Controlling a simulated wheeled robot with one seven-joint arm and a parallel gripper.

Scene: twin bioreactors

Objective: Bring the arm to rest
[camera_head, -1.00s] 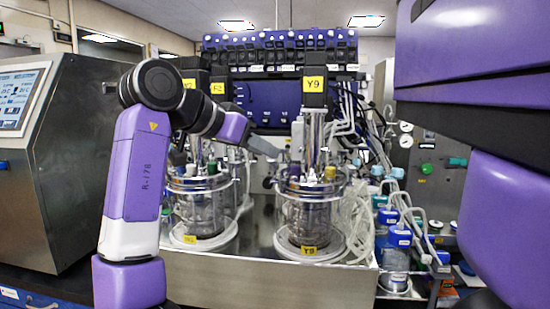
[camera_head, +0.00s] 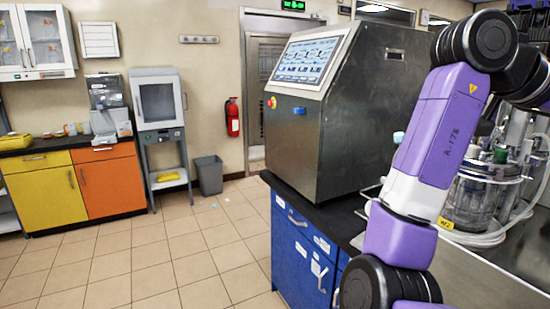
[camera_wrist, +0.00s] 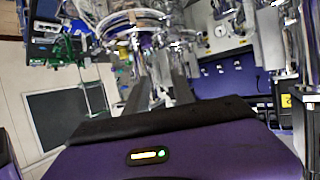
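My purple arm (camera_head: 440,130) stands bent at the right of the head view, its elbow up in front of the steel cabinet and a bioreactor. Its far end runs out of the right edge, so my gripper is not visible there. In the wrist view my gripper (camera_wrist: 160,92) shows two grey fingers with a gap between them and nothing held. Blurred glassware and metal fittings lie beyond the fingertips. The glass bioreactor vessel (camera_head: 486,200) with the W2 label is partly hidden behind my arm.
A steel cabinet with a screen (camera_head: 330,110) stands on a blue bench (camera_head: 300,250) beside my arm. Open tiled floor (camera_head: 150,260) lies to the left. A grey bin (camera_head: 208,175), a fire extinguisher (camera_head: 232,117) and yellow and orange cupboards (camera_head: 108,183) line the far wall.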

